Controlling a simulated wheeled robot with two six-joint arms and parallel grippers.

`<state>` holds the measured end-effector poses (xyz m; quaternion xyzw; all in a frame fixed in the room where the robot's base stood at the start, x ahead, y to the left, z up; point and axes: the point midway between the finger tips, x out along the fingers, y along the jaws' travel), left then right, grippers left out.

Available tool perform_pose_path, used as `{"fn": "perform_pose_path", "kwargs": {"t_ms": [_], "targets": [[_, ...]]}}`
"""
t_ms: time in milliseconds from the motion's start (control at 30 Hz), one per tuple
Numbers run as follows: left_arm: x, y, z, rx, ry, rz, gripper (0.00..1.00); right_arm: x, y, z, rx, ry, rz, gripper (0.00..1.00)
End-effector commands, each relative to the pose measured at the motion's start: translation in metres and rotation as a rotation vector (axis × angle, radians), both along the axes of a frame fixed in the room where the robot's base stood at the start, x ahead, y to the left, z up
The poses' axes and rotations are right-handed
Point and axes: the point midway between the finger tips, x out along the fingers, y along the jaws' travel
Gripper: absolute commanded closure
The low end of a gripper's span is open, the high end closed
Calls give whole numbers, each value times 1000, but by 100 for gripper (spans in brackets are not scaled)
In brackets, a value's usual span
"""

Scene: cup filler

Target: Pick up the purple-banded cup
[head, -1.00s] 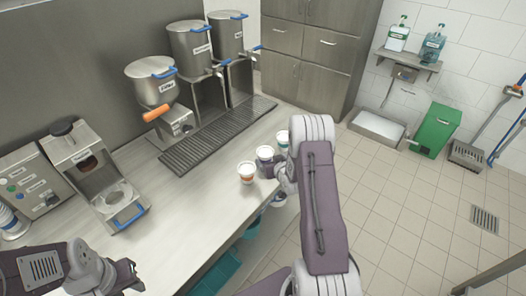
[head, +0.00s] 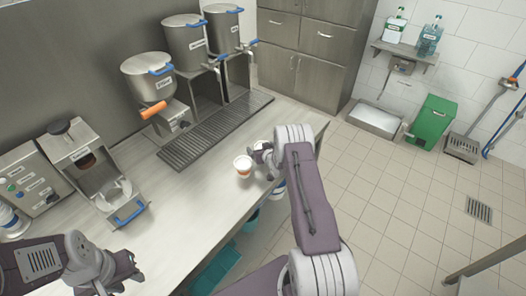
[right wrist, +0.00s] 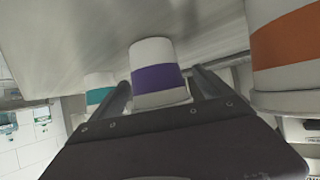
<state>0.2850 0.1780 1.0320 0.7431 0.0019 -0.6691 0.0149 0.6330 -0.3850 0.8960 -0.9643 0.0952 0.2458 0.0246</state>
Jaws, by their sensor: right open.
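The purple-banded cup (right wrist: 156,78) is white with a wide purple band. In the right wrist view it stands between the two fingers of my right gripper (right wrist: 161,80), which is open, one finger on each side. I cannot tell whether the fingers touch it. In the head view my right gripper (head: 264,157) is at the counter's right edge and hides the purple-banded cup. My left gripper (head: 128,268) is over the counter at lower left, away from the cups; its jaws are unclear.
An orange-banded cup (head: 243,166) stands close beside my right gripper, and it also shows in the right wrist view (right wrist: 285,45). A teal-banded cup (right wrist: 98,88) stands on the other side. A drip grate (head: 215,131) lies behind; the front counter (head: 185,215) is clear.

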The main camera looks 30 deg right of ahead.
Motion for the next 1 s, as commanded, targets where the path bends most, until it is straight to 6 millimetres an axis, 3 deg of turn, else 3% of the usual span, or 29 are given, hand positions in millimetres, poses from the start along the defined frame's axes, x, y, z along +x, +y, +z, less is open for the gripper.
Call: {"fn": "perform_pose_path", "kwargs": {"t_ms": [267, 500, 800, 1000], "targets": [[0, 0, 0, 0, 0, 0, 64, 3, -1, -2, -1, 0, 0, 13], [0, 0, 0, 0, 0, 0, 64, 3, -1, -1, -1, -1, 0, 80], [0, 0, -1, 0, 0, 0, 64, 3, -1, 2, -1, -2, 0, 82], [0, 0, -7, 0, 0, 0, 64, 4, -1, 28, -4, -4, 1, 82]]}}
